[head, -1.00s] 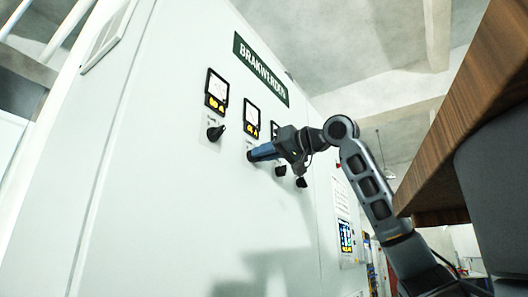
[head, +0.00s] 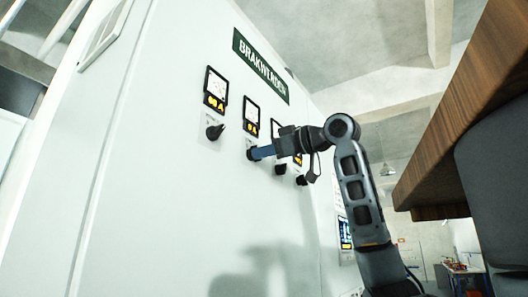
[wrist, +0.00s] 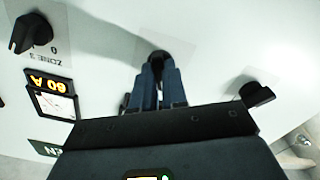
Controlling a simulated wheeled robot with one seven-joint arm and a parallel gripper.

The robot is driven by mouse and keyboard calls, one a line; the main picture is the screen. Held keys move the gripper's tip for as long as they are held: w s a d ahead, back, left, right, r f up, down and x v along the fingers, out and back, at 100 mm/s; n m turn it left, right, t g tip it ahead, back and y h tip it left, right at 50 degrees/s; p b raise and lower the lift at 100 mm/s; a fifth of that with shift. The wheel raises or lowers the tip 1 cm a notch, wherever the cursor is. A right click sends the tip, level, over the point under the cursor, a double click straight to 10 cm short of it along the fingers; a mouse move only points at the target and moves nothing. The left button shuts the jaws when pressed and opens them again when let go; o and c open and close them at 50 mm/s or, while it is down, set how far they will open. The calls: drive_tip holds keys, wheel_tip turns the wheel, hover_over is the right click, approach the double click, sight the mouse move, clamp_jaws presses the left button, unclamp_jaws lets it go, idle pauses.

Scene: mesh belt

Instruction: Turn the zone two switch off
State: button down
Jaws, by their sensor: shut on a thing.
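A white cabinet (head: 150,190) carries a row of black rotary switches, each below a meter. The leftmost switch (head: 214,131) in the head view is free. My gripper (head: 253,153) is shut on the second switch from the left, below the second meter (head: 251,115). In the wrist view, the blue fingers of my gripper (wrist: 157,75) close around this dark switch (wrist: 157,56), which is mostly hidden. Its pointer direction and label cannot be read. A neighbouring switch (wrist: 30,33) there has a partly legible "ZONE" label, upside down.
Two more switches (head: 280,168) (head: 301,180) sit to the right, close to my wrist. A wooden edge (head: 460,120) overhangs on the right beside my arm. A green sign (head: 261,66) is above the meters. The cabinet face below the switches is clear.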

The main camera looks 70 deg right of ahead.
idle(0.6)
drive_tip(key=c, duration=1.2)
unclamp_jaws()
drive_tip(key=shift+o, duration=0.2)
drive_tip(key=b+v, duration=0.2)
drive_tip(key=v, duration=0.5)
drive_tip(key=shift+s, duration=0.4)
